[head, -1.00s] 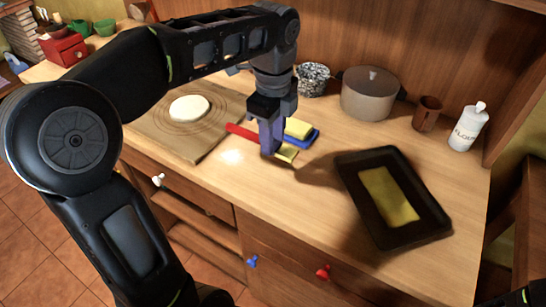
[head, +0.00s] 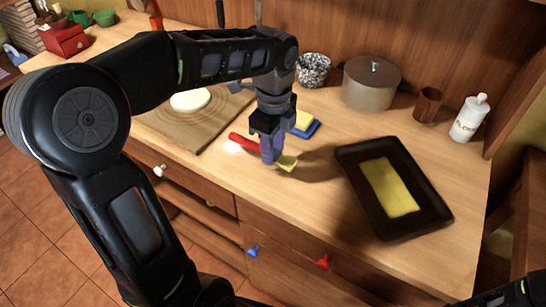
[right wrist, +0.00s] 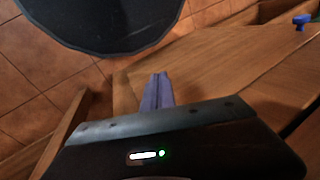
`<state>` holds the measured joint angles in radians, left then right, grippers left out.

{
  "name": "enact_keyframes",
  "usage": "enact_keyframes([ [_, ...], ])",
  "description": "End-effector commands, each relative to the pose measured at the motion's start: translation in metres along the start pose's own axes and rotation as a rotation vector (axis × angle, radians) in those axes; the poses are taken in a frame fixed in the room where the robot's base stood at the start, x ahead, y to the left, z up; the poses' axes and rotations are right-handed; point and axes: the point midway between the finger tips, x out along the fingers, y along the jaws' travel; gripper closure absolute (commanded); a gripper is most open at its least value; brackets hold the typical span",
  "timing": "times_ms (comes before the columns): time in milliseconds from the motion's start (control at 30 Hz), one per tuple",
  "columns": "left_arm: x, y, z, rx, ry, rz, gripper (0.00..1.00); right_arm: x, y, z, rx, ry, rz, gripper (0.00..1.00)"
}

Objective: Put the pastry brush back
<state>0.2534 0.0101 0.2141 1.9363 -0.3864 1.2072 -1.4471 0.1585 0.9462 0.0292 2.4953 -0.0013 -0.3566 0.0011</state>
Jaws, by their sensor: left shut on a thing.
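The pastry brush has a red handle (head: 240,140) and a pale yellow brush end (head: 288,164). My left gripper (head: 270,156) is shut on it between the two, low over the counter. Whether the brush touches the wood, I cannot tell. A small blue dish or block with a yellow top (head: 306,125) lies just behind the gripper, partly hidden by it. In the right wrist view my right gripper (right wrist: 157,92) has its purple fingers together with nothing visible between them.
A black baking tray (head: 431,232) with a yellow sheet lies right of the brush. A board (head: 196,137) with dough is at left. A speckled pot (head: 314,70), lidded pot (head: 371,88), brown cup (head: 428,104) and flour bottle (head: 468,120) stand behind.

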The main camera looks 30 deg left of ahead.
Motion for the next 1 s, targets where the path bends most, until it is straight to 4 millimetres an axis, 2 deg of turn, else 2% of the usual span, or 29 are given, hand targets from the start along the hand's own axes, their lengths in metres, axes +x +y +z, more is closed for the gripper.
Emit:
enact_keyframes([
  [133, 0.006, 0.000, 0.000, 0.000, 0.000, 0.001, 1.00, 0.000, 0.000, 0.000, 0.000, 0.000, 0.000, 1.00],
  [367, 0.035, 0.001, 0.000, 0.000, 0.000, 0.002, 1.00, 0.000, 0.000, 0.000, 0.000, 0.000, 0.000, 1.00],
  [733, 0.040, 0.000, -0.001, 0.000, 0.000, -0.001, 1.00, 0.002, 0.001, 0.000, 0.000, 0.000, 0.000, 1.00],
  [767, 0.040, 0.000, -0.001, 0.000, 0.000, -0.001, 0.66, 0.002, 0.001, 0.000, 0.000, 0.000, 0.000, 1.00],
  [1000, 0.039, 0.000, -0.001, 0.000, 0.000, -0.001, 0.46, 0.001, 0.001, 0.000, 0.000, 0.000, 0.000, 1.00],
])
